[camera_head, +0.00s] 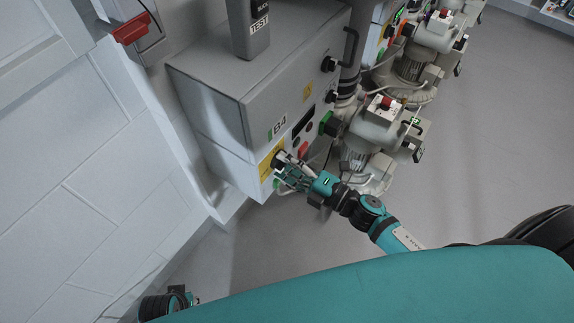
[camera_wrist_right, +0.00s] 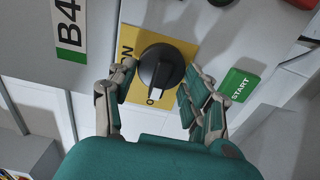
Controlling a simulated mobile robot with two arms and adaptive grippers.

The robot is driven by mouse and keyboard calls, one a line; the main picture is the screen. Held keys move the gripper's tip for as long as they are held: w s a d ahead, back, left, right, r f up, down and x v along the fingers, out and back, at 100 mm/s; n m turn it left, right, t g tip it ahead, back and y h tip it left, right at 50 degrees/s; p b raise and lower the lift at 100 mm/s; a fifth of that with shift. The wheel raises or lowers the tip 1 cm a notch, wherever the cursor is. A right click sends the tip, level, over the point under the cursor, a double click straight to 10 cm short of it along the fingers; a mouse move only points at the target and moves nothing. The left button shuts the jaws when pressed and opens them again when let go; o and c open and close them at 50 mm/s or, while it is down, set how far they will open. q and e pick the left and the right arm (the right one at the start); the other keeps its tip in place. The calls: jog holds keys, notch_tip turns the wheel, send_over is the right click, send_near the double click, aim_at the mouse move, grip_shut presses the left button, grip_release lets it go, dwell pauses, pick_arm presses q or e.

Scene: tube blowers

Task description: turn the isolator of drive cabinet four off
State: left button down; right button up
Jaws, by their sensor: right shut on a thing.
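The grey drive cabinet marked B4 (camera_head: 232,118) stands left of centre in the head view; its B4 label (camera_wrist_right: 69,30) shows in the wrist view. The isolator is a black rotary knob (camera_wrist_right: 160,68) on a yellow plate (camera_wrist_right: 133,42). An "N" shows left of the knob and an "O" below it. The knob's ridge runs roughly up and down in the wrist view, its lower end near the O. My right gripper (camera_head: 281,165) is at the yellow plate. In the wrist view my right gripper (camera_wrist_right: 158,86) is shut on the knob from both sides.
A green START button (camera_wrist_right: 238,84) sits close right of my fingers. A red control (camera_head: 303,149) and black knobs are on the same face. Grey motor blowers (camera_head: 378,130) stand to the right. A TEST post (camera_head: 250,30) stands on top. Open floor lies at right.

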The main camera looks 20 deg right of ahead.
pick_arm(q)
jog(key=shift+w+r, duration=0.2)
jog(key=shift+r, duration=0.05)
dwell(0.3)
pick_arm(e)
jog(key=o, duration=1.1)
jog(key=v, duration=1.2)
